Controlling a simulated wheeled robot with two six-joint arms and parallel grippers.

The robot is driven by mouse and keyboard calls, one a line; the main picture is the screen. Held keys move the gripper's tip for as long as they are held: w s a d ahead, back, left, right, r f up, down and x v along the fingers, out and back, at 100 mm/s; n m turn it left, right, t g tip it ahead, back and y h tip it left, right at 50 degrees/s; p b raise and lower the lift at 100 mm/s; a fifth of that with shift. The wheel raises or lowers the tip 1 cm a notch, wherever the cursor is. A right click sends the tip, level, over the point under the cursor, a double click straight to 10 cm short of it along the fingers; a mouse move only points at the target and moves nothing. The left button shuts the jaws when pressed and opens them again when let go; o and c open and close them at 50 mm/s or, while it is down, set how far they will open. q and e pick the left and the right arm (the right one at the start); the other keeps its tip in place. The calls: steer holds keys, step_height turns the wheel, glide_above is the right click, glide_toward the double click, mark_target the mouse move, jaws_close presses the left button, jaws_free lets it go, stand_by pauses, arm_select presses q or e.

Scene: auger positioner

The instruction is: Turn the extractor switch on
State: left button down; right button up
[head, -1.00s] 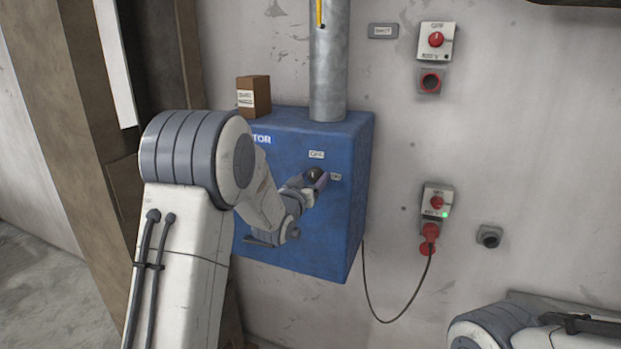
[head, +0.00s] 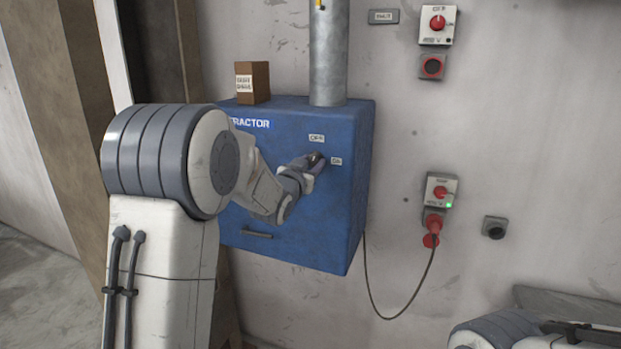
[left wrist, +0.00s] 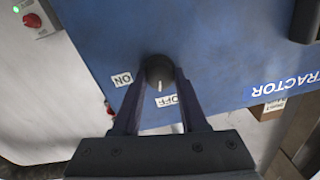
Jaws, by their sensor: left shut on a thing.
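The blue extractor box (head: 300,230) hangs on the wall, with an OFF label (head: 316,138) and an ON label (head: 336,161) on its front. Its round dark switch knob (left wrist: 159,69) shows in the left wrist view. The knob's white mark points toward the OFF label (left wrist: 166,100); the ON label (left wrist: 122,79) is to the left there. My left gripper (head: 314,160) is shut on the knob, with one finger on each side; the fingers also show in the left wrist view (left wrist: 160,75). In the head view, the fingers mostly hide the knob. My right gripper is out of view.
A metal duct (head: 328,55) and a small brown box (head: 252,83) stand on top of the extractor box. To the right are a wall switch with a green light (head: 440,190), a red plug (head: 432,223) with a hanging cable, and another red-knobbed switch (head: 438,25).

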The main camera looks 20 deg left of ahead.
arm_select(q)
steer(key=m+b, duration=0.3)
steer(key=b, duration=0.1)
steer(key=m+b, duration=0.3)
steer(key=b, duration=0.1)
steer(key=m+b, duration=0.3)
steer(key=b, duration=0.1)
steer(key=shift+f, duration=0.3)
steer(key=m+b, duration=0.2)
steer(key=m, duration=0.1)
steer(key=shift+r+h, duration=0.1)
steer(key=shift+h, duration=0.2)
steer(key=shift+r+m+b, duration=0.1)
steer(key=shift+m+b, duration=0.6)
steer(key=shift+m, duration=0.5)
steer(key=shift+c, duration=2.2)
jaws_free()
